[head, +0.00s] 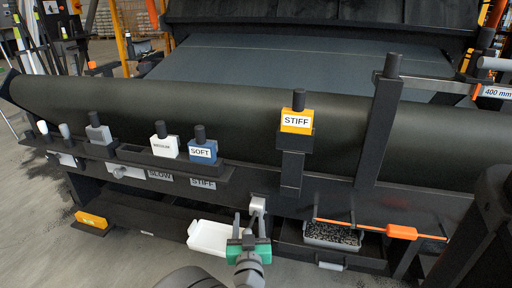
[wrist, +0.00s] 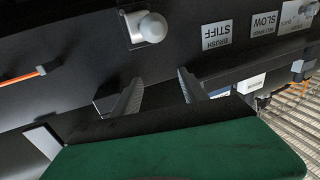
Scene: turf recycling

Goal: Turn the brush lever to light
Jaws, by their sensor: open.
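A grey lever with a rounded knob (head: 257,205) sits on the dark front panel, right of the STIFF label (head: 203,183). In the wrist view, which is upside down, the knob (wrist: 150,27) stands out from a metal plate beside the BRUSH STIFF label (wrist: 217,35). It looks like the brush lever; no light label is readable. My gripper (head: 250,224), with a green body, is just in front of and below the lever. In the wrist view my gripper (wrist: 158,80) is open, with nothing between the fingers and the knob beyond the fingertips, apart from them.
A white tray (head: 206,238) lies left of my gripper. A bin of dark granules (head: 332,236) and an orange-handled tool (head: 400,232) are at right. A shelf above holds brush blocks, including SOFT (head: 202,150); an orange STIFF block (head: 297,121) stands on a post.

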